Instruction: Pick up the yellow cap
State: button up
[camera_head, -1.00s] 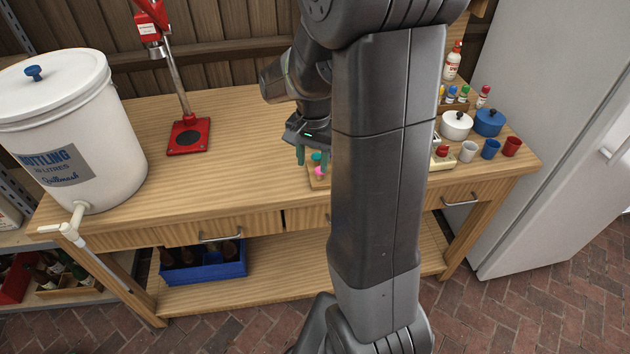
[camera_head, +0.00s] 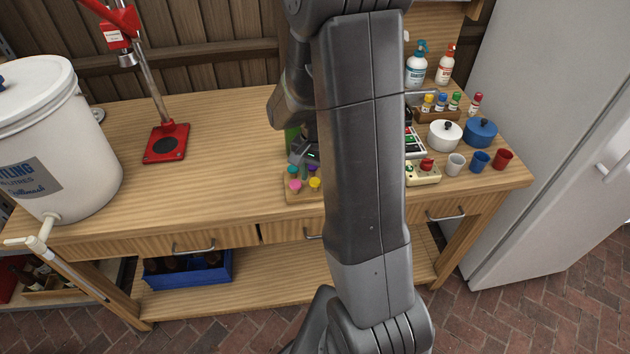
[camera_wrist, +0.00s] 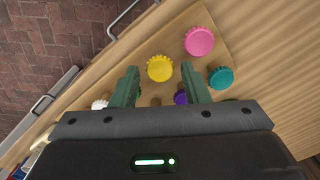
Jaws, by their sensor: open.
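The yellow cap (camera_wrist: 160,68) sits on a wooden board (camera_wrist: 190,18) near the bench's front edge. In the wrist view it lies just beyond and between my open fingertips (camera_wrist: 158,72), not gripped. It also shows in the head view as a small yellow cap (camera_head: 315,184). A pink cap (camera_wrist: 199,41) and a teal cap (camera_wrist: 221,77) stand beside it. A purple cap (camera_wrist: 180,97) and a white cap (camera_wrist: 99,104) are close to my fingers. My gripper in the head view (camera_head: 304,170) is above the board, partly hidden by my arm.
A red capper stand (camera_head: 166,142) and a large white bucket (camera_head: 60,140) are at left. A white pot (camera_head: 445,135), a blue pot (camera_head: 481,132) and small cups (camera_head: 480,161) stand at right. The bench between stand and board is clear.

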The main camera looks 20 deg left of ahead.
jog(key=shift+f, duration=0.25)
dwell(0.4)
jog(key=c, duration=0.7)
